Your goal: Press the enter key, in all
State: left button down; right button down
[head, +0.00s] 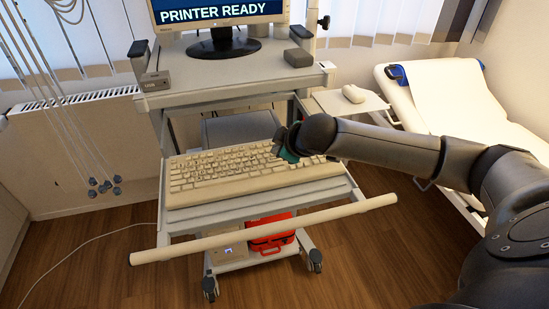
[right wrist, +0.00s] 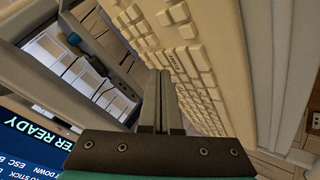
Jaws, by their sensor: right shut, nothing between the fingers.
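A beige keyboard (head: 215,178) lies on the pull-out shelf of a grey cart. Its keys (right wrist: 185,32) also fill the upper middle of the right wrist view. A larger key (right wrist: 173,62) with small dark lettering lies just beyond the fingertips there; I cannot read the lettering for sure. My right gripper (head: 283,150) is over the right part of the keyboard and hides some keys. Its two fingers (right wrist: 160,75) are shut together with nothing between them. I cannot tell whether the tips touch a key. My left gripper is not in view.
A monitor (head: 222,14) reading "PRINTER READY" stands on the cart's upper shelf, with small grey boxes (head: 298,57) beside it. A handle bar (head: 265,229) crosses in front of the keyboard. A white mouse (head: 354,93) lies on a side tray. A bed (head: 455,105) stands at the right.

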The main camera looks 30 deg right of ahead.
jog(key=shift+f, duration=0.15)
dwell(0.4)
jog(key=shift+f, duration=0.3)
jog(key=shift+f, duration=0.4)
dwell(0.5)
jog(key=shift+r, duration=0.1)
jog(key=shift+r+p, duration=0.75)
jog(key=shift+p, duration=0.5)
notch_tip(320, 180, up, 5)
jog(key=p, duration=0.6)
